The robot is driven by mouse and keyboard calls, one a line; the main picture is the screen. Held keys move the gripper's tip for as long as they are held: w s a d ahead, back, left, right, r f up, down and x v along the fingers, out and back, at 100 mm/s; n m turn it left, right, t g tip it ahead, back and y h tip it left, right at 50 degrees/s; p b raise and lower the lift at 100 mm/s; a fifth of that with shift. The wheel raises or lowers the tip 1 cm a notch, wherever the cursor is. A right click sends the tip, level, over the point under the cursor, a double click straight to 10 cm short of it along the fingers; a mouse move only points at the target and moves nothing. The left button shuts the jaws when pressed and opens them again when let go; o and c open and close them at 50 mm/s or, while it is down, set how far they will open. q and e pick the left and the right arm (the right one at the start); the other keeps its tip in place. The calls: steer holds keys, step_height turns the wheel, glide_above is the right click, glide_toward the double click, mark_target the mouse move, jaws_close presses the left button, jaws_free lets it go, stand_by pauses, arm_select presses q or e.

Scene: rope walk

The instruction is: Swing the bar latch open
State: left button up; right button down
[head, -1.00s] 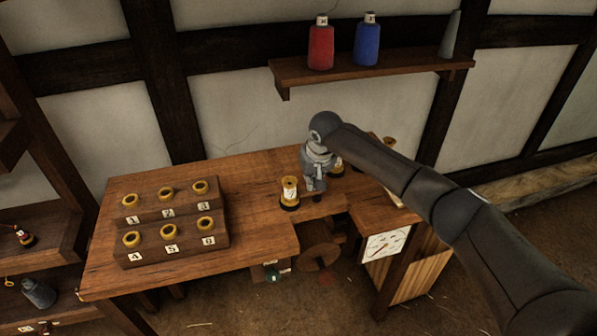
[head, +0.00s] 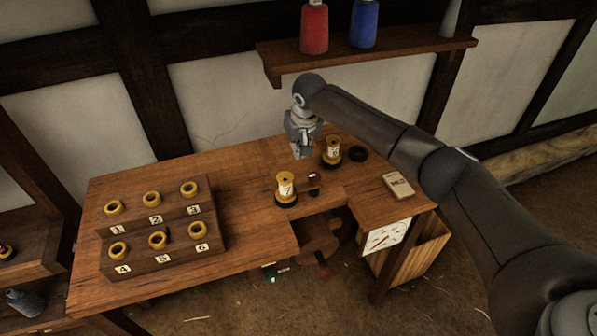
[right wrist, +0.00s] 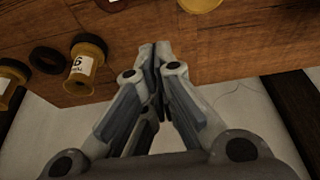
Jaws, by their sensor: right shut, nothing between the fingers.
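I cannot make out a bar latch with certainty. A small dark upright piece with a pale face (head: 314,183) stands at the bench's front edge. Below the bench top is a round wooden wheel (head: 318,232), with a red-tipped piece (head: 325,271) under it. My right gripper (head: 300,156) is shut and empty above the back of the bench, behind the upright piece and apart from it. In the right wrist view its closed fingertips (right wrist: 154,50) hold nothing. My left gripper is not in view.
Two labelled spools (head: 285,189) (head: 331,151) and a black ring (head: 357,154) stand on the bench (head: 248,222). A stepped rack (head: 160,232) holds several numbered yellow rings. A tag (head: 398,185) and dial (head: 388,238) are at right. A wall shelf (head: 390,55) holds cones.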

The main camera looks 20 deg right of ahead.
mark_target(308, 183)
steer(key=x, duration=0.9)
steer(key=shift+w+f+p, duration=0.15)
steer(key=shift+p, duration=0.15)
steer(key=shift+w+f, duration=0.1)
steer(key=shift+f, duration=0.25)
steer(key=s+p, duration=0.2)
steer(key=shift+s+d+r+p, duration=0.1)
steer(key=shift+s+r+p, duration=0.05)
steer(key=shift+r+p, duration=0.2)
steer(key=shift+s+f+p, duration=0.15)
steer(key=shift+s+p, duration=0.4)
steer(key=shift+s, duration=0.25)
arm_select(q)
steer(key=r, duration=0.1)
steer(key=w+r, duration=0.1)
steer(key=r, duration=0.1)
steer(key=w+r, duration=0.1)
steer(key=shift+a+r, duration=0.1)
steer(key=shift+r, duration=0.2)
arm_select(e)
steer(key=shift+f, duration=0.1)
steer(key=shift+s, duration=0.1)
